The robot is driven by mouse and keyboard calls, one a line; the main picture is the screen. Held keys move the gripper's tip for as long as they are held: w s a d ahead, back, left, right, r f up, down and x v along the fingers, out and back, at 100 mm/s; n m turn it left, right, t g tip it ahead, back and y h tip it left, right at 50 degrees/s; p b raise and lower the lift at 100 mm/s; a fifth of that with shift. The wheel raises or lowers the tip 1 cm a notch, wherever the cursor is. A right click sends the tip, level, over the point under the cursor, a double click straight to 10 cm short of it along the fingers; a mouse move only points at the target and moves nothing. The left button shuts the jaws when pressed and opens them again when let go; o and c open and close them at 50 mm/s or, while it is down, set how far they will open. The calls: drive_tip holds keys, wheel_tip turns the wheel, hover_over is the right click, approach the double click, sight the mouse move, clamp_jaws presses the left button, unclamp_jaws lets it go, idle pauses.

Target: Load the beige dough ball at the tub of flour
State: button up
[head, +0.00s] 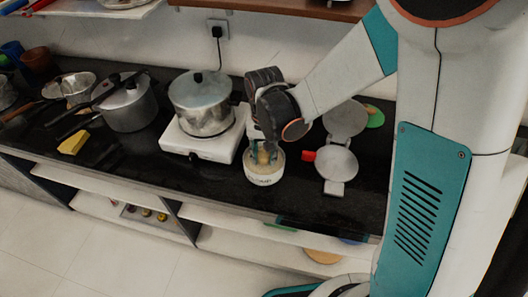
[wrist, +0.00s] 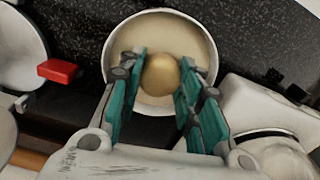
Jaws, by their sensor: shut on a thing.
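The beige dough ball (wrist: 160,75) is between the teal fingers of my gripper (wrist: 160,92), which are closed on it from both sides. Ball and fingertips are over or inside the white tub of flour (wrist: 120,52); I cannot tell whether the ball touches the flour. In the head view the tub (head: 264,178) stands on the black counter, with my gripper (head: 264,153) pointing down into its mouth. The ball shows there only as a small tan patch, partly hidden by the fingers.
A white hot plate (head: 195,143) with a steel pot (head: 200,100) stands just left of the tub. An opened white press (head: 340,162) with a red knob (head: 309,155) is close on the right. A pressure cooker (head: 129,106) and yellow block (head: 73,143) are farther left.

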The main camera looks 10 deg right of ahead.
sight(264, 159)
drive_tip(key=shift+f, duration=0.2)
idle(1.3)
drive_tip(key=shift+r+p, duration=2.25)
drive_tip(key=shift+r, duration=1.3)
